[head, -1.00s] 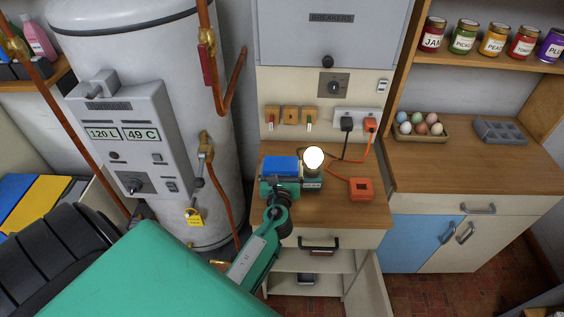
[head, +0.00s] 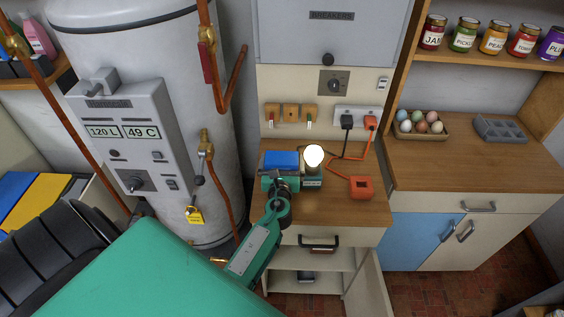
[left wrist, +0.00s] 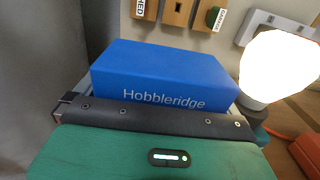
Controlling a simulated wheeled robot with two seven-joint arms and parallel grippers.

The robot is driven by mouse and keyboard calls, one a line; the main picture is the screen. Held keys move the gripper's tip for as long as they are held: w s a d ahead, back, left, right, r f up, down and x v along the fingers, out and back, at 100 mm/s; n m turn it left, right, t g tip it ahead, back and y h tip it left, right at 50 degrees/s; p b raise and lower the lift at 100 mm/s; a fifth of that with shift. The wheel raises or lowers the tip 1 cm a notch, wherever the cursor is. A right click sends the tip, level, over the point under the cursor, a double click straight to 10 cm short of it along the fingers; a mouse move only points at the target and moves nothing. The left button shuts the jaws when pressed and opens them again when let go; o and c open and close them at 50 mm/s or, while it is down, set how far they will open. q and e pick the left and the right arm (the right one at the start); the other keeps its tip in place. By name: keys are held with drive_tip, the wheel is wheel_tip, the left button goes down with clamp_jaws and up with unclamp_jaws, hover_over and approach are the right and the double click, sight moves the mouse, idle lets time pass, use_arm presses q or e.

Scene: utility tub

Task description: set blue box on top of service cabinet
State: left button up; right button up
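The blue box (head: 281,160) is over the wooden top of the low service cabinet (head: 345,211), near its left rear. Its underside is hidden, so I cannot tell whether it rests there. My left gripper (head: 281,180) is right up against the near side of the box. In the left wrist view the blue box (left wrist: 165,75) fills the space just beyond the gripper's dark front bar, lined up with it, its lettering reading Hobbleridge. The finger contact is hidden, so I cannot tell whether the fingers are shut on it. My right gripper is not in view.
A lit bulb lamp (head: 313,157) stands just right of the box. An orange square box (head: 361,187) with a cable lies further right. A boiler (head: 170,60) stands close on the left. The cabinet's front right top is clear.

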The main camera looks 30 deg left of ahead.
use_arm(q)
drive_tip(key=shift+r, duration=0.25)
drive_tip(key=b+v, duration=0.1)
drive_tip(key=v, duration=0.4)
drive_tip(key=b+v, duration=0.1)
drive_tip(key=v, duration=0.5)
drive_tip(key=shift+s+f, duration=0.15)
drive_tip(key=shift+f, duration=0.05)
drive_tip(key=shift+s+d, duration=0.25)
drive_tip(key=shift+s, duration=0.1)
